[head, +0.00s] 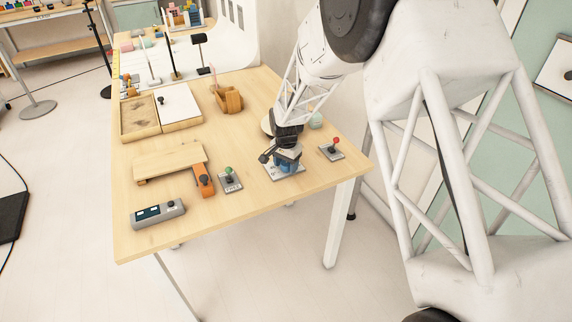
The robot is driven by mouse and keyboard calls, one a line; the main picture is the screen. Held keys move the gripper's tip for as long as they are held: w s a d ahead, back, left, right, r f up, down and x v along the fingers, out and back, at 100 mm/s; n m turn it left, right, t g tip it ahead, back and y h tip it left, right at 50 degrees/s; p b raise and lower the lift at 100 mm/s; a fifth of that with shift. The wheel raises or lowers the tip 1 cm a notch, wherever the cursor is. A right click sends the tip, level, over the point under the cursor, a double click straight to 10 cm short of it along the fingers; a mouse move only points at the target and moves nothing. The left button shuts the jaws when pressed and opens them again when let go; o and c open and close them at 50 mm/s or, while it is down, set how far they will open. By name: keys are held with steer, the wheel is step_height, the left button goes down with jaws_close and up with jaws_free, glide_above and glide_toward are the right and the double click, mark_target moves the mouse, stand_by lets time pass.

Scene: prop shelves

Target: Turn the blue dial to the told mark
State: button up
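The blue dial (286,166) sits on a pale square plate (272,172) near the right front of the wooden table. My gripper (287,155) reaches down from above and is right at the dial, covering much of its top. The fingers are small and dark here, so I cannot tell whether they are closed on the dial or only around it. The marks on the plate are too small to read, and the dial's pointer is hidden.
A green-knobbed lever (229,179) stands left of the dial, and a red-knobbed lever (331,150) stands right. Further left are an orange-handled piece (203,181), a wooden board (165,161) and a grey box (158,214). Trays (139,117) lie behind.

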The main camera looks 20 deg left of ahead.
mark_target(286, 163)
steer(key=shift+o, duration=0.7)
steer(key=shift+r, duration=3.85)
